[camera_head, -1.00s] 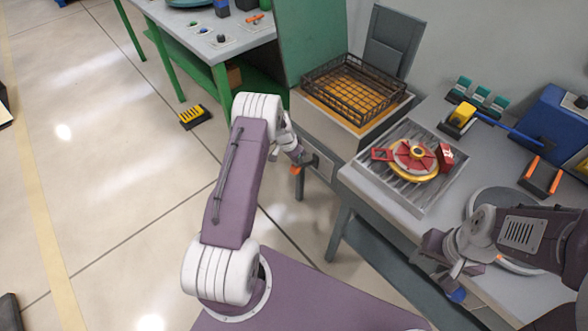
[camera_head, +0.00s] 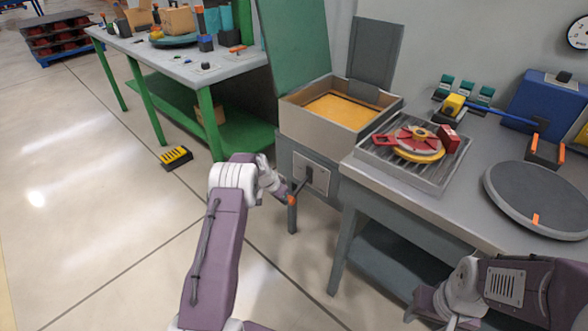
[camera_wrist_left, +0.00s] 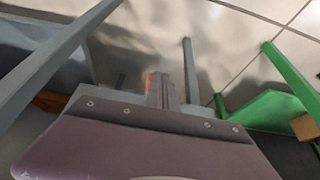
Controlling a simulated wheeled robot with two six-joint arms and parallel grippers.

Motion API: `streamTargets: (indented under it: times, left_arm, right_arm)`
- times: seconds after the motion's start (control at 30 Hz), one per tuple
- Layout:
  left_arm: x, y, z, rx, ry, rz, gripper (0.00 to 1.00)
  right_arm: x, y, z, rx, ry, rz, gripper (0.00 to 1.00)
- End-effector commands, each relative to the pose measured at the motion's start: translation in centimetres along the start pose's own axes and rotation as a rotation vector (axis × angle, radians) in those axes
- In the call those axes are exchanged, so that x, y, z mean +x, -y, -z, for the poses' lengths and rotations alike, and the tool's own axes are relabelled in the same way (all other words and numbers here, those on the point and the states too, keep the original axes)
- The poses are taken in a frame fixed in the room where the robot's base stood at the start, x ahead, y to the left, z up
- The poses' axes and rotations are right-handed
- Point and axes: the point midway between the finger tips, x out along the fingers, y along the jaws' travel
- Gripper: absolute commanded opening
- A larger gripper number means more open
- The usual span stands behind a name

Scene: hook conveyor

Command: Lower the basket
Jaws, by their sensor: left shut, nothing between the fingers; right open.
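The open-topped grey box (camera_head: 303,121) stands at the centre with a yellow surface (camera_head: 343,109) inside it. No dark wire basket shows above its rim; whether it lies inside I cannot tell. On the box's front is a pale plate (camera_head: 311,174) with a lever that has an orange handle (camera_head: 292,199), angled down. My left gripper (camera_head: 285,190) is shut and empty beside this handle. An orange part (camera_wrist_left: 150,83) shows by its fingers in the left wrist view. My right gripper (camera_head: 425,303) is open and empty at the lower right, in front of the grey bench.
A grey bench (camera_head: 420,195) on the right holds a ribbed tray (camera_head: 441,181) with a red and yellow fixture (camera_head: 415,143), and a round dark plate (camera_head: 540,198). A green table (camera_head: 207,70) stands at the left back. A yellow-black block (camera_head: 176,157) lies on the floor.

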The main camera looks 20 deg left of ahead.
Motion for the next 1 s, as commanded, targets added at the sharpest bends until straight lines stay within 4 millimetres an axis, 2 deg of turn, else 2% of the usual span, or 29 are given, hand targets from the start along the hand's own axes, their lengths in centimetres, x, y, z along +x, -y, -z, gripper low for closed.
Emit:
streamTargets:
  times: [0.03,0.3,1.0]
  left_arm:
    - [1.0,-0.1,-0.6,0.000,0.006,-0.004,0.00]
    - [2.1,-0.1,-1.0,0.000,0.003,-0.002,0.00]
    - [2.3,-0.1,-0.8,0.001,0.001,-0.001,0.00]
  right_arm:
    - [0.9,0.0,-0.1,0.000,0.000,0.000,0.49]
    - [2.0,0.0,-0.2,0.000,0.000,0.000,0.49]
    - [2.1,0.0,-0.2,0.000,0.000,0.000,0.49]
